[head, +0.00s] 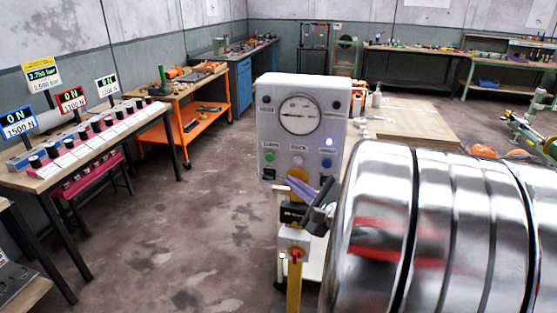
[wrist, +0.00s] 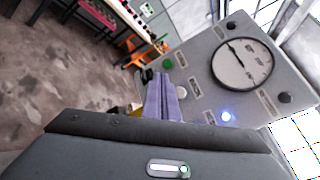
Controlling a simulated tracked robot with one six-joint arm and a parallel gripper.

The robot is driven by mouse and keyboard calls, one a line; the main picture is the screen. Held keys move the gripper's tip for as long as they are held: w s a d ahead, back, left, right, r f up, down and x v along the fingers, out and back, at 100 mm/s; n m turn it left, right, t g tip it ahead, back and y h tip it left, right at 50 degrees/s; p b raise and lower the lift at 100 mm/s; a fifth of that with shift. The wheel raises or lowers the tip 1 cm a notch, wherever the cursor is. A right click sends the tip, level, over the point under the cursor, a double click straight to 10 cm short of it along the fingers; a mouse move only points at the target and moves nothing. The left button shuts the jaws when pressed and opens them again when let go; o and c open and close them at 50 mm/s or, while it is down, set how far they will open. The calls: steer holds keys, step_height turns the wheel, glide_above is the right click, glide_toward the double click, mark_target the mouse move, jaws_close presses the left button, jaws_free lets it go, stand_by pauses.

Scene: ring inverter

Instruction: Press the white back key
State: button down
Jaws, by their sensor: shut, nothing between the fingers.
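The white back key (head: 297,160) sits in the middle of the lower row on the grey control box, under a small label. In the wrist view the gripper (wrist: 164,78) points at the panel between the green key and the white key. I cannot tell whether the tips touch the panel.
The box carries a round gauge (head: 299,115), a green key (head: 270,156) left of the white one, and a lit blue lamp (head: 328,141) at right. A big shiny metal cylinder (head: 380,230) fills the right foreground. A bench with displays (head: 80,150) stands left; the floor between is clear.

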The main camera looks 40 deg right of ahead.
steer(key=shift+w+d, duration=1.05)
steer(key=shift+d, duration=0.3)
steer(key=shift+w+d, duration=1.05)
steer(key=shift+d, duration=0.3)
steer(key=shift+w+d, duration=0.3)
steer(key=shift+w+d, duration=0.3)
steer(key=shift+d, duration=0.1)
stand_by(1.3)
steer(key=shift+s+a, duration=0.55)
steer(key=shift+a, duration=0.15)
stand_by(0.3)
steer(key=shift+s+a, duration=0.8)
steer(key=shift+a, duration=0.2)
steer(key=shift+s+a, duration=0.75)
steer(key=shift+a, duration=0.25)
